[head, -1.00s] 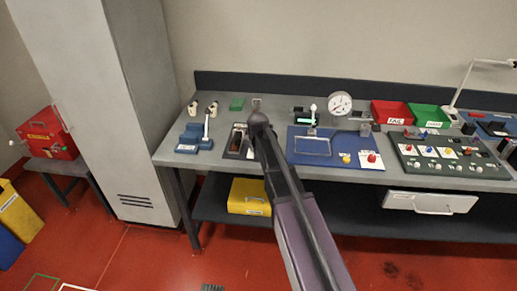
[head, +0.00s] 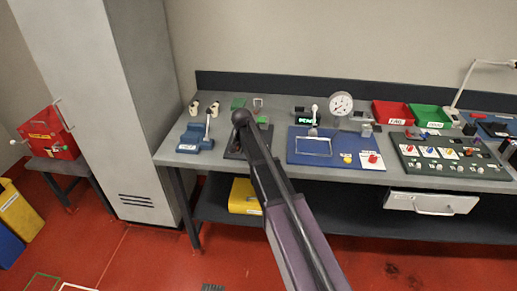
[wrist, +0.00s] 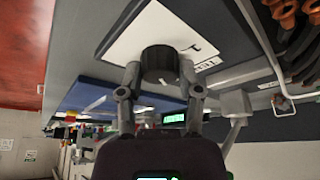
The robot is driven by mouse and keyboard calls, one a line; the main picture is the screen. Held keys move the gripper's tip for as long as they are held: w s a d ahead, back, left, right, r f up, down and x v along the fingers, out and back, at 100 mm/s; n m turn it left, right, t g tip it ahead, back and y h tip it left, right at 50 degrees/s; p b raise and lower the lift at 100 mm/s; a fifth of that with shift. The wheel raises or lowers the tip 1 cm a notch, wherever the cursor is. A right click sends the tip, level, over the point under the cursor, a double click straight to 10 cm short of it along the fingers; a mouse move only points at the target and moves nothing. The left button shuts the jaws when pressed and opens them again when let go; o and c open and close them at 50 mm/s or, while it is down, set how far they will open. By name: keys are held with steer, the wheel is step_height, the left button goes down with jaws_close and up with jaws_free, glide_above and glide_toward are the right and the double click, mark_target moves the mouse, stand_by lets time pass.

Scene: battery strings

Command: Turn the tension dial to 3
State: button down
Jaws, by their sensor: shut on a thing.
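The tension dial (wrist: 158,58) is a dark round knob on a white label plate (wrist: 138,33) in the wrist view. The label is upside down and partly cut off, and I cannot read the dial's setting. My gripper (wrist: 160,78) has a finger on each side of the dial and is shut on it. In the head view my arm hides the gripper and the dial. A dark panel (head: 233,152) shows beside my arm on the bench.
A blue fixture with a lever (head: 195,139) stands to the left. Red (head: 388,113) and green bins are at the back right.

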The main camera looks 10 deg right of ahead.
steer(key=m+g, duration=0.1)
steer(key=m, duration=0.2)
steer(key=m+g, duration=0.1)
steer(key=m, duration=0.2)
steer(key=shift+h, duration=0.3)
steer(key=shift+s, duration=0.1)
steer(key=shift+c, duration=1.3)
jaws_free()
steer(key=shift+d, duration=0.1)
